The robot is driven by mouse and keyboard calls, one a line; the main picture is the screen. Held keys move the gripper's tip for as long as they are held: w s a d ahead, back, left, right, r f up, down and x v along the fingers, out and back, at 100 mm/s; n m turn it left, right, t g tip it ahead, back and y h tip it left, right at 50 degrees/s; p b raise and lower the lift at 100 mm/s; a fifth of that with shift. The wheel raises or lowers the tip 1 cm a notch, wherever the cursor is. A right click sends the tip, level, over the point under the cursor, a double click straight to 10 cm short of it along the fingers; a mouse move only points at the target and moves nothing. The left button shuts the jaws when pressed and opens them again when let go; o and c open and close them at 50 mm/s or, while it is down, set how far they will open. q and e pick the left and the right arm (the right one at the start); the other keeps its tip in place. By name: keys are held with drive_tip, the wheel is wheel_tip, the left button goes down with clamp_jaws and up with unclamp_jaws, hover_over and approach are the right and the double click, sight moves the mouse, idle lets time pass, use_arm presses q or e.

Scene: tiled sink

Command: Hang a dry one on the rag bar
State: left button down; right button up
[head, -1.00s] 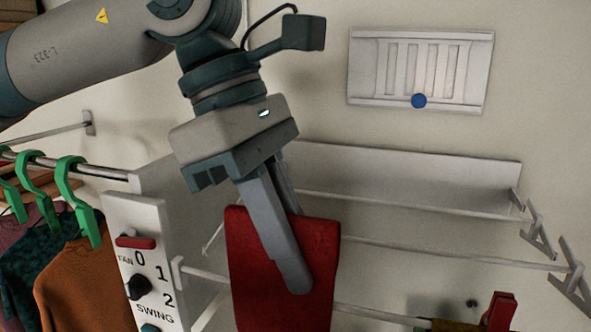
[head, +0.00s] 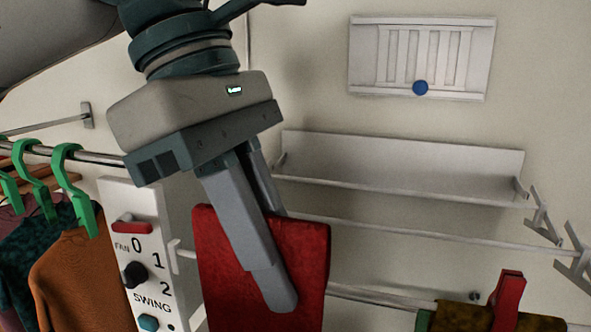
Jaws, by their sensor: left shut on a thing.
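My left gripper (head: 280,285) comes down from the upper left and is shut on a red rag (head: 310,262). The rag hangs between its fingers, in front of the white bars at the middle of the view. Its lower end is cut off by the bottom edge. A white bar (head: 400,235) runs behind the rag to the right, and a lower bar (head: 375,297) runs below it. I cannot tell whether the rag touches a bar. My right gripper is not in view.
An olive-brown cloth (head: 455,315) with a red clip (head: 508,298) hangs at the lower right. A panel with fan and swing controls (head: 145,240) stands left of the rag. Clothes on green hangers (head: 68,175) fill the left. A white shelf (head: 400,165) and a vent (head: 422,58) are on the wall.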

sight(253, 302)
use_arm(q)
drive_tip(key=shift+s+a+b, duration=0.2)
drive_tip(key=shift+s+b, duration=0.1)
drive_tip(key=shift+s, duration=0.4)
drive_tip(key=shift+s+a+b, duration=0.25)
drive_tip(key=shift+s, duration=0.45)
drive_tip(key=shift+s+a+b, duration=0.2)
drive_tip(key=shift+s+b, duration=0.1)
drive_tip(key=shift+s, duration=0.4)
idle(0.3)
